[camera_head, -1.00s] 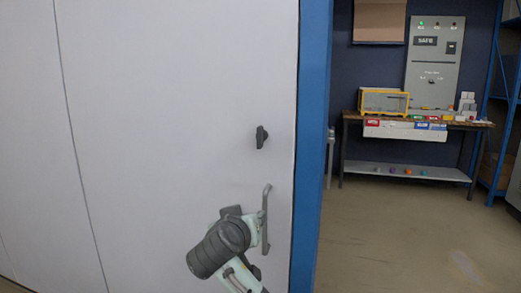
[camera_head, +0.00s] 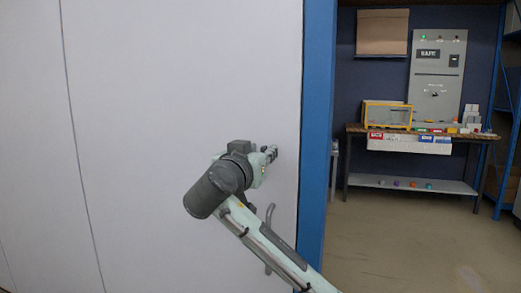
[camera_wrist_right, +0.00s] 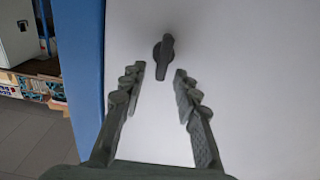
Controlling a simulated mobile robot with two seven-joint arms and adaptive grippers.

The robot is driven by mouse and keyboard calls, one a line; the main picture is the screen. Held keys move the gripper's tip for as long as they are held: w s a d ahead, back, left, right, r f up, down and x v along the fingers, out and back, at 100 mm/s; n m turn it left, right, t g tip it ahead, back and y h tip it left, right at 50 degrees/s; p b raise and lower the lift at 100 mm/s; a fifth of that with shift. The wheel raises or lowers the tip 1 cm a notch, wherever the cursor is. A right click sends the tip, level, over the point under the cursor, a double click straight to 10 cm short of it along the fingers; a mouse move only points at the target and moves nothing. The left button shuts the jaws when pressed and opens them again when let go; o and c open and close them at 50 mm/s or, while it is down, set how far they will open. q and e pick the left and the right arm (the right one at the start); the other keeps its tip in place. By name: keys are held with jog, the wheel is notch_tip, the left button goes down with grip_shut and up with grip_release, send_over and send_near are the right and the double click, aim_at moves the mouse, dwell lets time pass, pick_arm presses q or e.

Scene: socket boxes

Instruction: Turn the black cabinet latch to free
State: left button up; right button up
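The black latch (camera_wrist_right: 164,57) shows on the white cabinet door (camera_wrist_right: 245,75) in the right wrist view. It is a round base with a longer handle that looks near upright. My right gripper (camera_wrist_right: 160,72) is open, with one finger on each side of the latch's lower end; I cannot tell whether either finger touches it. In the head view my right gripper (camera_head: 272,152) is up against the door and hides the latch. My left gripper is not in view.
A grey bar handle (camera_head: 269,215) is on the door below my right gripper, partly behind my arm. A blue frame post (camera_head: 316,150) edges the door. A workbench (camera_head: 420,185) with boxes and a grey panel (camera_head: 437,75) stands at the back right.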

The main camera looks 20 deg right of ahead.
jog(key=shift+w, duration=0.1)
grip_shut()
